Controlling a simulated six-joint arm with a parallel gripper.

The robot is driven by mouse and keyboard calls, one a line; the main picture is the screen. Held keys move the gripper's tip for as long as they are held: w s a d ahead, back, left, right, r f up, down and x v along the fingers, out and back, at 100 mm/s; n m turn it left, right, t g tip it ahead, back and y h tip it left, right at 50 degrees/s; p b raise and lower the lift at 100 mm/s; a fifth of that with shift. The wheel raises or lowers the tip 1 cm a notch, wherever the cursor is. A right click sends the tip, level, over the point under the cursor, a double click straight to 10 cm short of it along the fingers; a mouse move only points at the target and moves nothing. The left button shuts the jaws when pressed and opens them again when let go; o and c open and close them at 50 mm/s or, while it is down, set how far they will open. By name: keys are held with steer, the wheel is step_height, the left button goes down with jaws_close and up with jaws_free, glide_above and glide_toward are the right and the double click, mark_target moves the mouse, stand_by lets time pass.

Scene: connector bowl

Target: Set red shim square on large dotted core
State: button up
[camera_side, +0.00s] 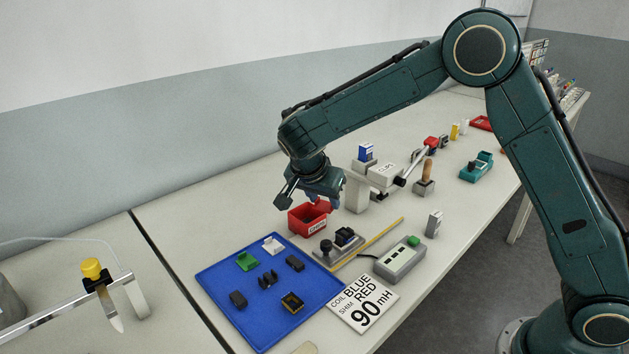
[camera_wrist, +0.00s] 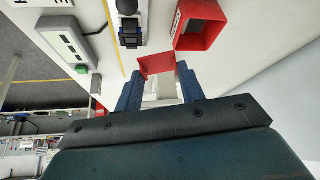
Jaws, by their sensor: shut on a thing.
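My gripper (camera_side: 318,198) is above the red bin in the side view. In the wrist view my gripper (camera_wrist: 160,85) has its two blue fingers shut on a thin red shim (camera_wrist: 157,65), which sticks out beyond the fingertips. A dark core (camera_side: 346,236) sits in a small grey fixture (camera_side: 338,252) in front of the bin. The fixture also shows in the wrist view (camera_wrist: 132,30), apart from the shim. I cannot make out dots on the core. Other dark parts lie on the blue tray, including one with yellow edges (camera_side: 292,302).
The red bin (camera_side: 308,219) stands just behind the fixture. A grey meter box with a green button (camera_side: 400,260) and a card reading coil blue, shim red, 90 mH (camera_side: 363,302) lie in front. A yellow pencil-like rod (camera_side: 385,233) and a grey stand (camera_side: 357,188) are nearby.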

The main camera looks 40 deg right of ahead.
steer(key=s+d+m, duration=0.1)
steer(key=s+d+r+m+g, duration=0.1)
steer(key=s+d+m+g, duration=0.1)
steer(key=shift+s+r+m, duration=0.15)
steer(key=shift+r+m, duration=0.25)
steer(key=shift+f, duration=0.3)
steer(key=shift+f, duration=3.85)
steer(key=shift+f, duration=0.15)
steer(key=o, duration=1)
